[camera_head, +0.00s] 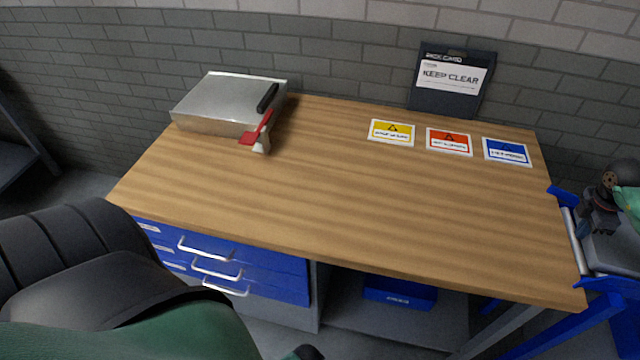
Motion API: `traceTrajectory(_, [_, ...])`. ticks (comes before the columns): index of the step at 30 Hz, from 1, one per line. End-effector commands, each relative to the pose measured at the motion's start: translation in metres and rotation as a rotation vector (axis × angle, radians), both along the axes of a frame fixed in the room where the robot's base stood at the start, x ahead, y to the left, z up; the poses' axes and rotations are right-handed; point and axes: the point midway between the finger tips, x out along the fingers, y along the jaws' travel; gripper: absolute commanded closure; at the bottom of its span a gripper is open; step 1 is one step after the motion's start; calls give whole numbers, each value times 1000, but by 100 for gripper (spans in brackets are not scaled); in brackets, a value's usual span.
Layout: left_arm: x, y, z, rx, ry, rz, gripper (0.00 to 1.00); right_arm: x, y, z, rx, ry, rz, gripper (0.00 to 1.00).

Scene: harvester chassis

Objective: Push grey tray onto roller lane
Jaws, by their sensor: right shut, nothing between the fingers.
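A grey surface that looks like the grey tray (614,256) shows at the right edge, cut off by the frame. It lies just beyond a light roller (574,241) set between blue side rails (603,285), the visible end of the roller lane. My right gripper (590,224) is dark and points down at the tray's left side, with its green arm at the frame edge. It looks shut and empty. I cannot tell whether it touches the tray.
The wooden bench (340,190) is mostly clear. A silver box (225,103) with a black handle and a red tool (257,132) stand at back left. Yellow, red and blue cards lie near a keep-clear board (451,82). Blue drawers (228,262) are below.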

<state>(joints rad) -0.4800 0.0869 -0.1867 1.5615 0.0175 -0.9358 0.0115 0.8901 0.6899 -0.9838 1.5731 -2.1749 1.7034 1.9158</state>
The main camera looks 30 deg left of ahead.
Motion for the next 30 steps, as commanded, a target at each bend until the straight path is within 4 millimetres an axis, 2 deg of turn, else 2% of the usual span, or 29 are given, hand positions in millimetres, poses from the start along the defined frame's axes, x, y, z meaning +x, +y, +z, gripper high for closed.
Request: traceTrajectory(30, [0, 0, -29, 0, 0, 0, 100, 28, -77, -5, -1, 0, -1, 100])
